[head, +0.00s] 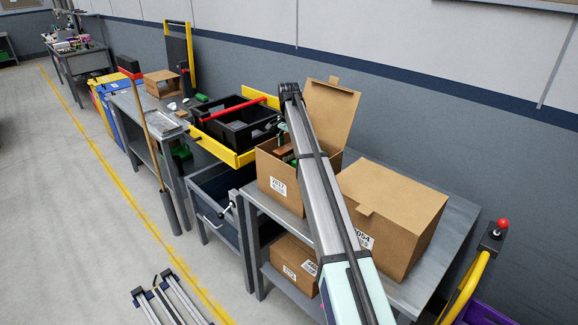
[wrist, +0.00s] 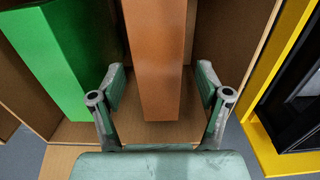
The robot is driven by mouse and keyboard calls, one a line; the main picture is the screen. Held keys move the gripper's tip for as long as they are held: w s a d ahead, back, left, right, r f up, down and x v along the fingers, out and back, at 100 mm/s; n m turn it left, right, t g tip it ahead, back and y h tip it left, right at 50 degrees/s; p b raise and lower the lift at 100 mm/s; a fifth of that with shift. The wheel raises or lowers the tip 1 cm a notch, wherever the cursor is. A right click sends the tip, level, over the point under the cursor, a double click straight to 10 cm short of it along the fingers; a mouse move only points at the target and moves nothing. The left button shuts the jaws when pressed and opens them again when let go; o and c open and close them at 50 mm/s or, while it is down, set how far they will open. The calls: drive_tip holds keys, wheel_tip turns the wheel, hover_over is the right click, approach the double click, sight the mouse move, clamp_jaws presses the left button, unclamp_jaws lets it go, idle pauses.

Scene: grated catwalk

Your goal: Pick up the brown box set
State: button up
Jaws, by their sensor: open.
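The brown box set (wrist: 157,60) stands upright in the middle of the wrist view, inside an open cardboard box (wrist: 62,160). My gripper (wrist: 160,82) is open, with one finger on each side of the brown box set and a visible gap on both sides. A green box (wrist: 45,60) stands to its left in the same cardboard box. In the head view the open cardboard box (head: 283,194) sits on a grey workbench, and my arm hides much of its right side. A little brown and green shows inside it.
A closed cardboard box (head: 393,208) stands right of the open one on the workbench (head: 440,240). A yellow frame with black bins (head: 240,128) lies to the left; its yellow edge (wrist: 262,140) shows near the right finger. The open box's walls leave little room around the fingers.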

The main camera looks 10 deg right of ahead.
drive_tip(key=shift+f+p, duration=0.55)
drive_tip(key=shift+f, duration=1.2)
clamp_jaws()
drive_tip(key=shift+r, duration=0.15)
